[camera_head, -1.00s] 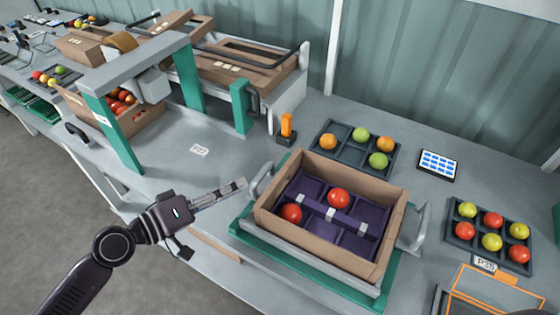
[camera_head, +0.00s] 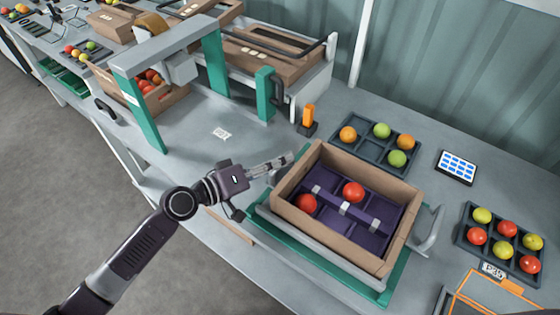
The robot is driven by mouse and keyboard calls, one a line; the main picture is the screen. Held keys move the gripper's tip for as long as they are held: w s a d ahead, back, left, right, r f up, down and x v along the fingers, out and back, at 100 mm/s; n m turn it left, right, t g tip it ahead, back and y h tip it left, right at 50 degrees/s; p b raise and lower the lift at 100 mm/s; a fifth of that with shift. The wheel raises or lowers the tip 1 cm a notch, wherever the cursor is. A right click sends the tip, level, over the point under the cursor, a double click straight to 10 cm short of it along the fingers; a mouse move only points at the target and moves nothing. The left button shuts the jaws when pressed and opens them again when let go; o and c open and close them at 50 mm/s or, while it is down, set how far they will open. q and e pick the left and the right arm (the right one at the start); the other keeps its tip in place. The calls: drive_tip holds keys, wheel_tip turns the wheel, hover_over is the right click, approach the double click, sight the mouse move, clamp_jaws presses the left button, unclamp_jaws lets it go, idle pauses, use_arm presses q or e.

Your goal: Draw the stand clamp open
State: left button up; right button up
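The stand is a green base (camera_head: 352,286) with a grey clamp frame around a brown cardboard box (camera_head: 335,251). The clamp has a grey loop handle (camera_head: 432,236) on its right side. The matching left handle is mostly hidden behind my fingers. The box holds a purple divided insert (camera_head: 366,225) with two red tomatoes (camera_head: 353,191), (camera_head: 306,203). My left gripper (camera_head: 288,158) comes in from the left, its fingertips beside the box's upper left corner, at the left handle. I cannot tell whether it touches the handle or how far its fingers are apart. My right gripper is out of view.
A green-legged gantry (camera_head: 148,123) stands at left. Bench is clear between.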

use_arm(q)
clamp_jaws()
drive_tip(key=shift+w+a+f+b, duration=0.15)
drive_tip(key=shift+w+a+b, duration=0.05)
drive_tip(key=shift+b, duration=0.25)
drive_tip(key=w+a+b, duration=0.1)
drive_tip(key=a+b, duration=0.1)
drive_tip(key=shift+w+a+f+b, duration=0.1)
drive_tip(key=shift+w+a+b, duration=0.15)
drive_tip(key=shift+w+b, duration=0.15)
drive_tip(key=shift+w+a, duration=0.15)
drive_tip(key=shift+a, duration=0.1)
drive_tip(key=shift+r, duration=0.3)
unclamp_jaws()
drive_tip(key=shift+o, duration=0.2)
drive_tip(key=shift+a, duration=0.15)
